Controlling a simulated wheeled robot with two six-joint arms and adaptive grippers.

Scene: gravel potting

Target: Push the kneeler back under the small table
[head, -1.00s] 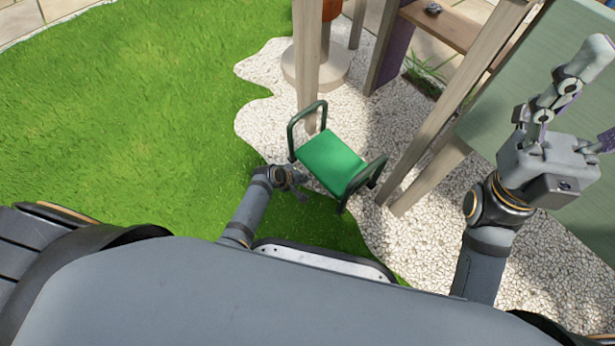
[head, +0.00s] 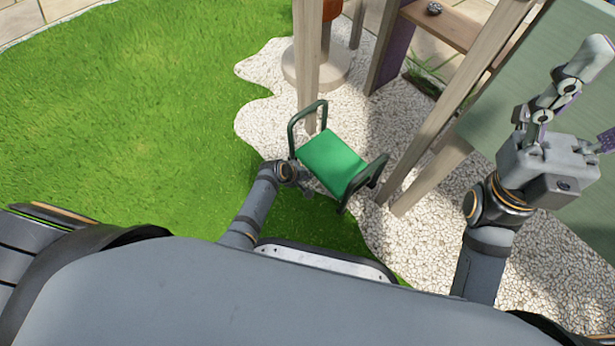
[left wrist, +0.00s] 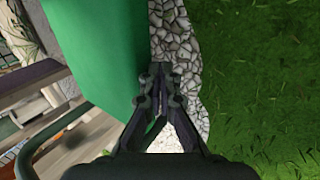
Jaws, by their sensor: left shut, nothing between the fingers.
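The kneeler (head: 332,162) has a green pad and dark tubular side frames. It stands upright on the pale gravel at the middle of the head view. Its green pad (left wrist: 108,50) fills the upper left of the left wrist view. My left gripper (head: 308,192) is shut and empty, at the kneeler's near left side. In the left wrist view its fingertips (left wrist: 160,80) are right by the pad edge; I cannot tell whether they touch. My right gripper (head: 597,100) is open and empty at the upper right. Which structure is the small table is unclear.
Wooden posts (head: 308,70) and (head: 440,120) stand just beyond and right of the kneeler. A grey-green panel (head: 490,110) is at the right. A brown wooden shelf (head: 445,28) is at the back. Open grass (head: 130,120) lies to the left.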

